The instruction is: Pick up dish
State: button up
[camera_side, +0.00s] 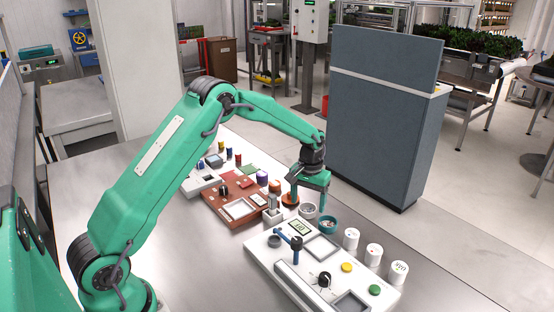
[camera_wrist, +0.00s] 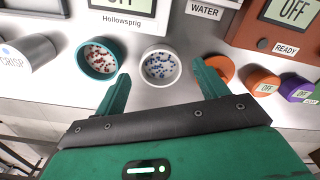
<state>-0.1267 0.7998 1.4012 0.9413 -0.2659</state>
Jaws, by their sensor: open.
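My gripper (camera_side: 307,200) is open and empty, pointing down over the row of dishes; its two green fingers also show in the wrist view (camera_wrist: 160,78). A white dish (camera_wrist: 160,84) holding blue specks lies between and just beyond the fingertips in the wrist view; it shows in the side view (camera_side: 308,215) under the gripper. A teal dish (camera_wrist: 84,66) with reddish and pale specks is left of it in the wrist view, outside the left finger, and right of it in the side view (camera_side: 328,231). Whether a finger touches either dish, I cannot tell.
A white panel (camera_side: 262,254) with a knob and a blue lever stands at the front. A red-brown panel (camera_side: 216,212) is behind. White cylinders (camera_side: 351,239) stand at right. Orange (camera_wrist: 262,79) and purple (camera_wrist: 296,89) labelled pots sit beside the right finger in the wrist view.

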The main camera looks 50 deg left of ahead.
jog(key=shift+f, duration=0.9)
jog(key=c, duration=1)
